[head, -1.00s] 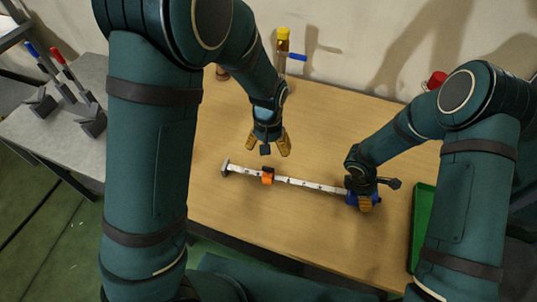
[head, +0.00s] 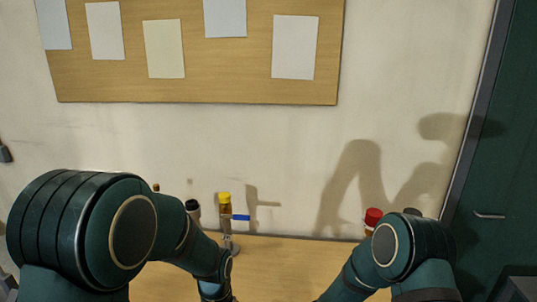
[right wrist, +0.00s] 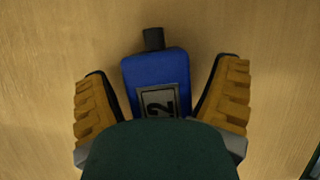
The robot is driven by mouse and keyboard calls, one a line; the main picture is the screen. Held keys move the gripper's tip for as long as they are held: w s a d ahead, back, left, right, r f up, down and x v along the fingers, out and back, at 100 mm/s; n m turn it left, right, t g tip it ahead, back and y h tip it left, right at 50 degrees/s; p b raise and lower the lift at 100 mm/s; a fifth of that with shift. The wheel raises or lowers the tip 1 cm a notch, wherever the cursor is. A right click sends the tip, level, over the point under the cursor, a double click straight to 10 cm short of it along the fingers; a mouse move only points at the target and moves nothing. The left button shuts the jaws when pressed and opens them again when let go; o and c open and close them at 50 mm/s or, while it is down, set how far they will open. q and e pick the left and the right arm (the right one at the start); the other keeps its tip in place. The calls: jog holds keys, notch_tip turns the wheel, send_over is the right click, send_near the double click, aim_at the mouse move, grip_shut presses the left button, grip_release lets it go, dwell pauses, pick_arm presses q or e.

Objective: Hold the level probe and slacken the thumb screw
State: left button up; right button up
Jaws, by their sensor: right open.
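In the right wrist view, a blue block (right wrist: 155,75) with a grey-framed label reading "2" lies on the wooden table, a dark stub (right wrist: 153,39) at its far end. My right gripper (right wrist: 161,76) is open, its yellow fingers on either side of the block, with a visible gap at least on the right. A dark green part of my own arm covers the near end of the block. The probe's white rod and orange slider are outside both current views. I cannot make out the thumb screw. My left gripper's fingers are below the head view; only its arm shows.
At the table's (head: 290,252) back edge stand a yellow-capped amber vessel (head: 225,205) with a blue handle (head: 241,217) beside it, a dark-topped item (head: 193,206) and a red-capped item (head: 373,216). A pinboard (head: 200,85) hangs on the wall. A dark green door (head: 500,170) is at right.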

jog(key=v, duration=1.2)
jog(key=shift+f, duration=0.1)
